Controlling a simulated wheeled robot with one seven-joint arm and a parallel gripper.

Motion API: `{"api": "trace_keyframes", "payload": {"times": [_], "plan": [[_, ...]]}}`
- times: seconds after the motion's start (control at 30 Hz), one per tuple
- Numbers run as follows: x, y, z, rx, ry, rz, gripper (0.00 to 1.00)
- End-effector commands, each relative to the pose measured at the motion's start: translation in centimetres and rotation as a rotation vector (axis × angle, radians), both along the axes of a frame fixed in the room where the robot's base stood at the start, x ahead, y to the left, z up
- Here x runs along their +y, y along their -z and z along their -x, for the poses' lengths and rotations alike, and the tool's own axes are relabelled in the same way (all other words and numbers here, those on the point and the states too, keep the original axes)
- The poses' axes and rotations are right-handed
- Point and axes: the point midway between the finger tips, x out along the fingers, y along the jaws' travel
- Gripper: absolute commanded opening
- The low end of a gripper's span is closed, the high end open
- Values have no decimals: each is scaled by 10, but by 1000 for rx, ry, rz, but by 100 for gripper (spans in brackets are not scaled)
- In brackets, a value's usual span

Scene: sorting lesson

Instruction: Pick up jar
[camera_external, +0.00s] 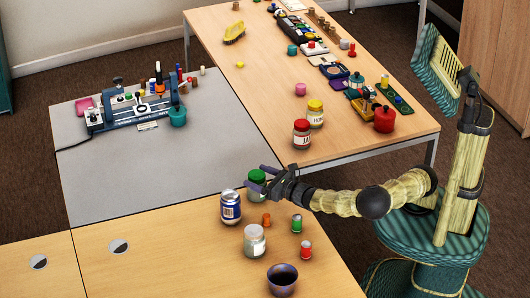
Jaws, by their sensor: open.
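My gripper (262,179) is open, its two dark fingers pointing left at the green-lidded glass jar (255,197). The fingers overlap this jar in the picture; I cannot tell whether they touch it. A blue jar or can with a white label (231,207) stands just left of it. A pale glass jar (254,241) stands nearer the camera. On the far table, a red-lidded jar (302,135) and a yellow-lidded jar (316,114) stand upright near the edge. The task does not say which jar.
A dark bowl (282,280), an orange piece (266,220) and small green (297,224) and red (306,250) containers stand near the jars. A red pot (384,120) and many small items occupy the wooden table (270,95). The grey tabletop (150,180) is mostly clear.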

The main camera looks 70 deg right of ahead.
Motion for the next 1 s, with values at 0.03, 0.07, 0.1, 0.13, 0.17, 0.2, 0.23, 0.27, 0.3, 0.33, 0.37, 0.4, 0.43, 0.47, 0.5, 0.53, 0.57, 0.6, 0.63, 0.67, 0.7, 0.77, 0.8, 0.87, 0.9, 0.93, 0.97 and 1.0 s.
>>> {"api": "trace_keyframes", "payload": {"times": [0.03,0.07,0.1,0.13,0.17,0.2,0.23,0.27,0.3,0.33,0.37,0.4,0.43,0.47,0.5,0.53,0.57,0.6,0.63,0.67,0.7,0.77,0.8,0.87,0.9,0.93,0.97,1.0], "plan": [[0,0,0,0,0,0,77],[0,0,0,0,0,0,77],[0,0,0,0,0,0,77],[0,0,0,0,0,0,77],[0,0,0,0,0,0,77],[0,0,0,0,0,0,73],[0,0,0,0,0,0,67],[0,0,0,0,0,0,61],[0,0,0,0,0,0,53],[0,0,0,0,0,0,47],[0,0,0,0,0,0,41],[0,0,0,0,0,0,34],[0,0,0,0,0,0,28],[0,0,0,0,0,0,22],[0,0,0,0,0,0,14],[0,0,0,0,0,0,10],[0,0,0,-1,0,-1,10],[0,0,0,-1,0,-1,10],[0,0,0,-1,0,-1,10],[0,0,0,-1,0,-1,10],[0,0,0,-1,0,-1,10],[0,-1,0,-1,0,-1,10],[0,-3,0,-1,0,-1,10],[0,-7,0,-1,-1,-1,10],[1,-11,0,-1,-1,-1,10],[1,-15,0,-2,-1,-1,10],[1,-20,0,-2,-1,-2,10],[1,-27,0,-2,-1,-3,10]]}}
